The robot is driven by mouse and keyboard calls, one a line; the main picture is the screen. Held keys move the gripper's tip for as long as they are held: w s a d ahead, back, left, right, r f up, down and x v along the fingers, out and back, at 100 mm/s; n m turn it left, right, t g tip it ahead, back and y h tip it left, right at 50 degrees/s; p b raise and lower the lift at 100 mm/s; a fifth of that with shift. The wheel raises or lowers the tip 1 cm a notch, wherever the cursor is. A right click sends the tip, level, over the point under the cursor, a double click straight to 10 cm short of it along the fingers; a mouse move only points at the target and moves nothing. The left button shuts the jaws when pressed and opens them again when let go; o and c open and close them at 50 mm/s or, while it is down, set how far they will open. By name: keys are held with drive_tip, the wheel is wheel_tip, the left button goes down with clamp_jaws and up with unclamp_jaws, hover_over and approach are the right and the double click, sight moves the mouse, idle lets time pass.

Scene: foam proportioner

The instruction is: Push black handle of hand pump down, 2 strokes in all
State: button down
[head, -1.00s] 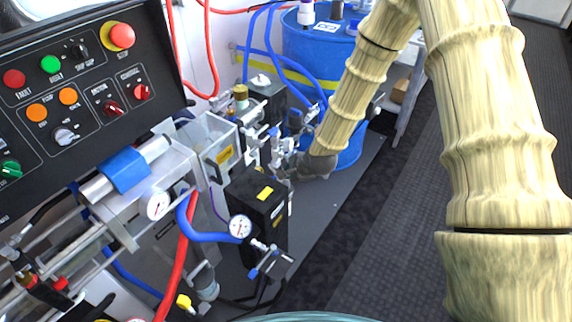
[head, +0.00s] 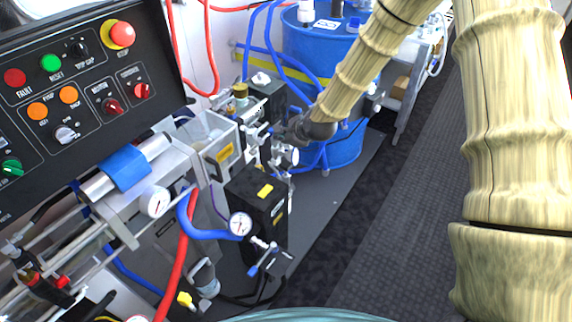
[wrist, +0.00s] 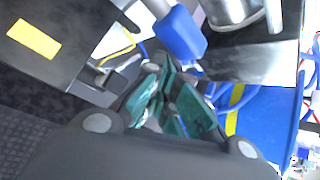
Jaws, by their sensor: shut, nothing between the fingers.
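My gripper (wrist: 170,100) shows in the wrist view with its teal fingers together and nothing between them. In the head view the dark end of my arm is beside the metal valves behind the black box, and the fingertips are not clear there. I cannot pick out the hand pump or its black handle with certainty in either view; the fittings around my gripper are crowded and partly hidden by it. A blue handle (wrist: 180,35) is just beyond the fingertips in the wrist view. I cannot tell whether the fingers touch anything.
A black box (head: 260,200) with a yellow label stands in front of the valves. A blue drum (head: 340,60) stands behind, with blue hoses. The control panel (head: 80,90) is at left. A gauge (head: 240,223) and hoses crowd the front. Open floor (head: 400,240) lies to the right.

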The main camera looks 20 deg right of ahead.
drive_tip(key=b, duration=0.4)
hover_over(283, 164)
drive_tip(key=f, duration=0.6)
drive_tip(key=shift+s+f, duration=0.15)
drive_tip(key=shift+s, duration=0.05)
drive_tip(key=shift+f+b, duration=0.5)
drive_tip(key=shift+f, duration=0.55)
drive_tip(key=shift+f, duration=0.15)
drive_tip(key=shift+f, duration=0.25)
drive_tip(key=shift+f+b, duration=0.9)
drive_tip(key=shift+f, duration=0.75)
idle(2.3)
drive_tip(key=shift+r, duration=0.1)
idle(0.3)
drive_tip(key=shift+r+p, duration=1.45)
drive_tip(key=shift+r, duration=0.55)
